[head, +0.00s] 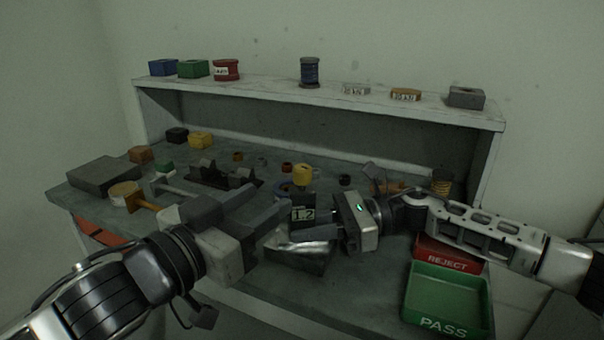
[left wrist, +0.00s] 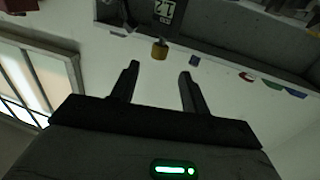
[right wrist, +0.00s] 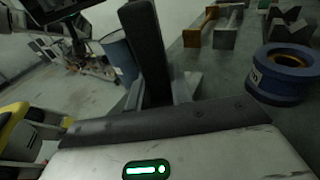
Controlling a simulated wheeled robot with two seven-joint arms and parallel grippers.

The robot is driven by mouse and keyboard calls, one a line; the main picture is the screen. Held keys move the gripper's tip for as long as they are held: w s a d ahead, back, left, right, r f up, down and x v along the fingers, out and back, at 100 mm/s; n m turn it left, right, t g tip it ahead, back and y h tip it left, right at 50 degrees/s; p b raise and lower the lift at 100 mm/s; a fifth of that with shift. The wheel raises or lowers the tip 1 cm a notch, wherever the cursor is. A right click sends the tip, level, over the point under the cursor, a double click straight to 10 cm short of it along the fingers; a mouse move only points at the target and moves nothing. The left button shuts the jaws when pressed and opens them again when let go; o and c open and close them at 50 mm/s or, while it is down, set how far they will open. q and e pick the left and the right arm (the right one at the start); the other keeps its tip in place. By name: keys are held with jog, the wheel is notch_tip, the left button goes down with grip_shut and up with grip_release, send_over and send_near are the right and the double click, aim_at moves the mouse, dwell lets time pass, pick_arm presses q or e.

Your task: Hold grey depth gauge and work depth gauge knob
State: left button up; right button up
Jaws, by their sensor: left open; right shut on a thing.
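The grey depth gauge (head: 303,214) has a dark display reading 1.2 and is held above the bench in the head view. Its display (left wrist: 164,11) shows upside down at the top of the left wrist view. The yellow depth gauge knob (head: 303,175) is at its top, and also shows in the left wrist view (left wrist: 160,50). My right gripper (head: 314,222) is shut on the gauge from the right. My left gripper (head: 278,207) is open, left of the gauge. In the left wrist view the knob is beyond the open fingertips, roughly between them, not gripped.
A green PASS tray (head: 447,300) and a red REJECT tray (head: 448,256) are at front right. A blue ring (right wrist: 285,75) and several small parts lie on the bench behind the grippers. A shelf (head: 270,91) with spools and blocks runs along the back.

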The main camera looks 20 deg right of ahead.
aim_at(297, 179)
pick_arm(q)
jog(key=x, duration=1)
jog(key=shift+s, duration=0.1)
jog(key=c, duration=1)
